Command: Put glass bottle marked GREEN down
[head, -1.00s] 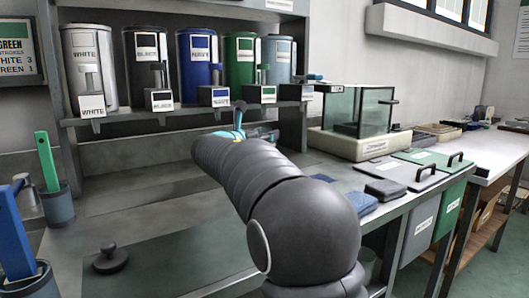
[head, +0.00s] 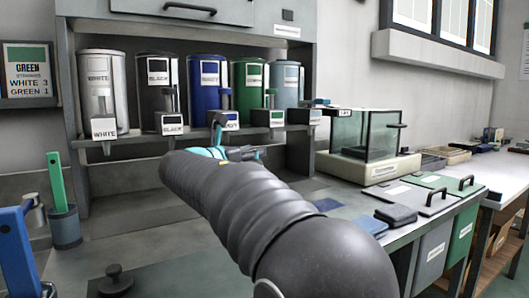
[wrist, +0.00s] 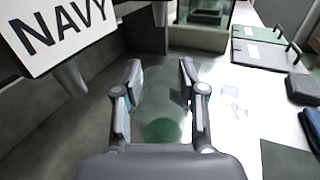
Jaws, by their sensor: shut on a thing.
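My gripper (wrist: 160,82) is shut on a clear glass bottle (wrist: 162,108) in the wrist view. The bottle is see-through, with green at its near end, and no marking on it can be read. In the head view my gripper (head: 222,152) is in front of the shelf, just below the navy dispenser (head: 204,85). The bottle cannot be made out there. A green dispenser (head: 247,82) stands right of the navy one. The wrist view shows the NAVY label (wrist: 57,32) close at upper left.
White (head: 97,90) and black (head: 158,85) dispensers stand on the left of the shelf. A glass-walled box (head: 368,172) is to the right, near lidded bins (head: 440,182). A dark knob (head: 115,280) is at front left. The grey bench surface (head: 150,238) is largely clear.

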